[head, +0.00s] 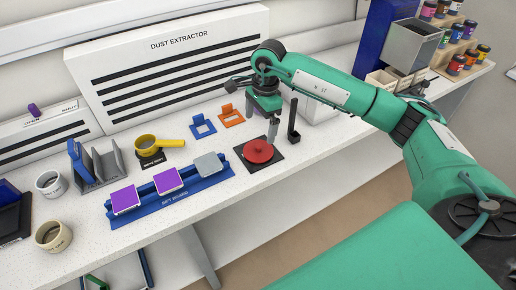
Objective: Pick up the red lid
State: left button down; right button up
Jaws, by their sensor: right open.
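The red lid (258,151) is a round disc with a raised middle. I cannot tell whether the finger touches the lid. My left gripper is not in view.
A black upright post (293,121) stands close right of the lid. The blue sift board (170,191) with purple and grey blocks lies to the left. Orange (231,117) and blue (203,127) holders stand behind. The bench front right of the lid is clear.

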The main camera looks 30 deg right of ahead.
aim_at(259, 146)
jog(key=f, duration=0.3)
jog(key=shift+a+f+p, duration=0.2)
jog(key=shift+f+p, duration=0.1)
jog(key=f+p, duration=0.2)
jog(key=f, duration=0.3)
jog(key=shift+s, duration=0.2)
jog(key=shift+f, duration=0.25)
jog(key=c, duration=0.8)
